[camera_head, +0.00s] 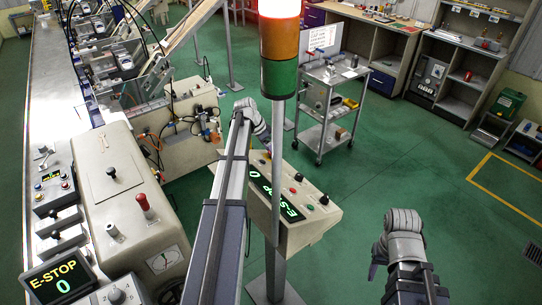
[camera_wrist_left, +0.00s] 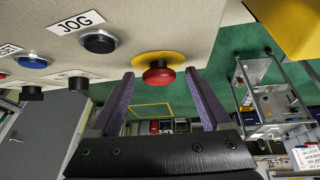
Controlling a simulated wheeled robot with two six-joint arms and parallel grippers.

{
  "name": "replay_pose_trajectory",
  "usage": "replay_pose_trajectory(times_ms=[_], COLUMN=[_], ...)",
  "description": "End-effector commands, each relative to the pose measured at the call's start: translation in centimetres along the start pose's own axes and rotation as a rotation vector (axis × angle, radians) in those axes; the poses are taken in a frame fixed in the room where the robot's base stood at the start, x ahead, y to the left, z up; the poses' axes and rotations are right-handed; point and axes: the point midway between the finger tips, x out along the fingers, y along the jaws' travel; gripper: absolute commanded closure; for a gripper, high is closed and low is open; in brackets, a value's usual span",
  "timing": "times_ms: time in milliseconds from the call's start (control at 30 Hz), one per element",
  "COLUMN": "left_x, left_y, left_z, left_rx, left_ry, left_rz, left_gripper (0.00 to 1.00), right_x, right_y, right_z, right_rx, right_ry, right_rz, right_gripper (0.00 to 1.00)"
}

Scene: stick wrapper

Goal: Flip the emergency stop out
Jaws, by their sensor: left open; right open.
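The emergency stop is a red mushroom button (camera_wrist_left: 158,76) on a yellow round base (camera_wrist_left: 160,58), on a pale panel in the left wrist view. My left gripper (camera_wrist_left: 159,88) is open, its purple fingers on either side of the red button with gaps visible. I cannot tell how deep the fingers reach around it. A display on the console reads E-STOP 0 (camera_head: 278,197). My right gripper (camera_head: 378,264) is open and empty over the floor.
A black JOG button (camera_wrist_left: 98,41) and a blue button (camera_wrist_left: 33,62) sit beside the emergency stop. The signal tower (camera_head: 279,60) stands in front of the console. A cart (camera_head: 328,110) stands behind.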

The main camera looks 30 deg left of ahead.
Motion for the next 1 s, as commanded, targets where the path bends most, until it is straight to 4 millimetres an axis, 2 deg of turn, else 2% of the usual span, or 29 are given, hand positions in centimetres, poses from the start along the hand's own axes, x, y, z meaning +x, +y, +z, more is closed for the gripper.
replay_pose_trajectory(times_ms=[233,900,1000], left_x=[-0.01,0.00,0.00], left_y=[0.03,0.02,0.02], left_z=[-0.05,-0.03,-0.03], left_rx=[0.000,0.000,0.000], left_ry=[0.000,0.000,0.000], left_rz=[0.000,0.000,0.000], left_gripper=[0.20,0.95,1.00], right_x=[-0.03,-0.02,-0.02], right_y=[0.00,0.00,0.00], right_z=[0.01,0.01,0.01], right_rx=[-0.001,-0.001,0.000], right_ry=[0.000,0.000,0.000], right_rz=[0.000,0.000,0.000], right_gripper=[0.50,0.50,0.50])
